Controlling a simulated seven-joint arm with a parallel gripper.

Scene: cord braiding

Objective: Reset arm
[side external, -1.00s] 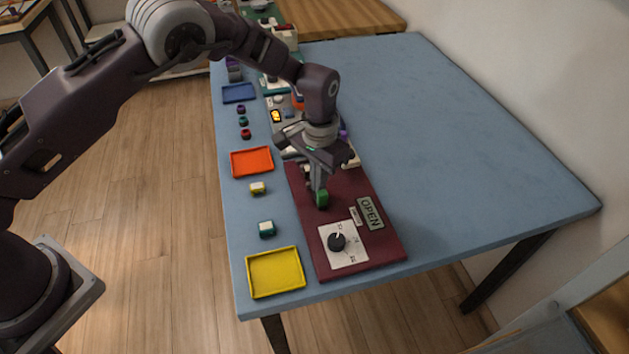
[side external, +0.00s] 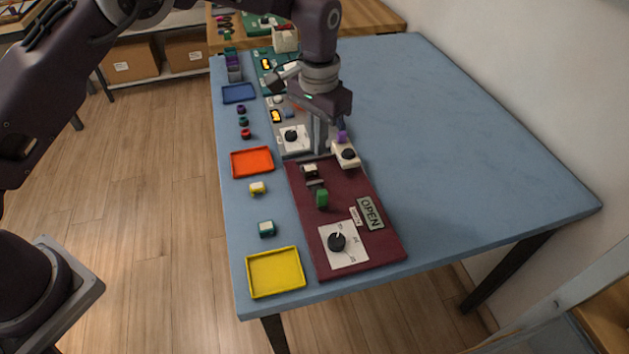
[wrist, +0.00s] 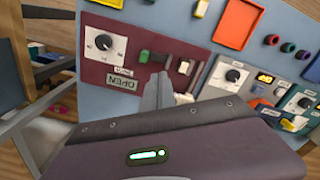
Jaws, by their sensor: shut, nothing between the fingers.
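My gripper (side external: 319,150) points down over the far end of the dark red panel (side external: 345,205), its fingers together and empty. In the wrist view, the closed fingers (wrist: 158,92) show in front of the panel. A green handle (side external: 322,198) stands upright on the panel, nearer the camera than my gripper and apart from it. The panel also bears a black dial (side external: 337,242) on a white plate and a green "OPEN" sign (side external: 370,213).
A yellow tray (side external: 276,292), an orange tray (side external: 252,174) and a blue tray (side external: 239,101) lie along the left edge, with small coloured blocks between. A cream block with a black knob (side external: 347,154) stands beside my gripper. The right side of the blue table (side external: 470,150) is clear.

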